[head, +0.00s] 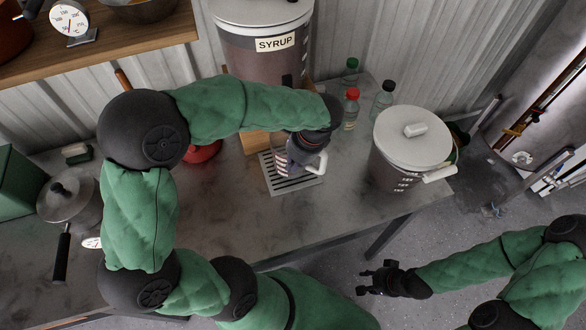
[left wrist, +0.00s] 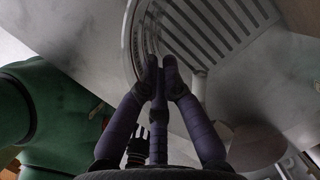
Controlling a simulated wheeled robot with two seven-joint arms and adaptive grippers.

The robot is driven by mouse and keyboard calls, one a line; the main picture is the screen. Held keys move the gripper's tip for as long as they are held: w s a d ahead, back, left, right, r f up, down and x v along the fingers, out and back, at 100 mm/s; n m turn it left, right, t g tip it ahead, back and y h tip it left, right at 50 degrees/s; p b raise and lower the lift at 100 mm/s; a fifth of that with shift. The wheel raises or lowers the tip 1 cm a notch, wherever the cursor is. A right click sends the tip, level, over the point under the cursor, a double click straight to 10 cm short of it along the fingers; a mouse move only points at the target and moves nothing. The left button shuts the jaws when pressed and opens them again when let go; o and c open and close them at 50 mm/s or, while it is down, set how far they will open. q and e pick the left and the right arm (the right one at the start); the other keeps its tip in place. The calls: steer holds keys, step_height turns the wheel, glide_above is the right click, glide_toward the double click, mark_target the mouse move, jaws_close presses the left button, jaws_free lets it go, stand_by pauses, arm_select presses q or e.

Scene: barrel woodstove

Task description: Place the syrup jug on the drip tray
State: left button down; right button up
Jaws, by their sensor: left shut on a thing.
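The syrup jug (head: 319,165) is a clear jug with a pale handle, partly hidden below my left wrist in the head view. My left gripper (head: 298,152) is shut on it. The slatted drip tray (head: 282,188) lies on the grey table directly under the jug. In the left wrist view, the fingertips (left wrist: 162,66) meet at the clear jug wall (left wrist: 133,42), with the tray slats (left wrist: 212,24) just beyond. I cannot tell whether the jug's base touches the tray. My right gripper (head: 376,281) is open and empty, off the table's front edge.
A large container labelled SYRUP (head: 265,50) stands behind the tray. Several small bottles (head: 351,108) stand right of it, then a lidded white-and-grey pot (head: 408,150). A saucepan (head: 70,195) sits at the left. Bare tabletop (head: 225,215) lies left and in front of the tray.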

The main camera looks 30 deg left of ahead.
arm_select(q)
steer(key=shift+f+b, duration=0.35)
steer(key=shift+f, duration=1.05)
steer(key=shift+f, duration=0.2)
steer(key=c, duration=1.4)
jaws_free()
steer(key=shift+r, duration=0.1)
steer(key=shift+d+r, duration=0.1)
steer(key=shift+r, duration=0.2)
steer(key=p+v, duration=0.2)
steer(key=v, duration=0.9)
steer(key=shift+d+r+p, duration=0.15)
steer(key=shift+r+p, duration=0.15)
steer(key=shift+p, duration=0.05)
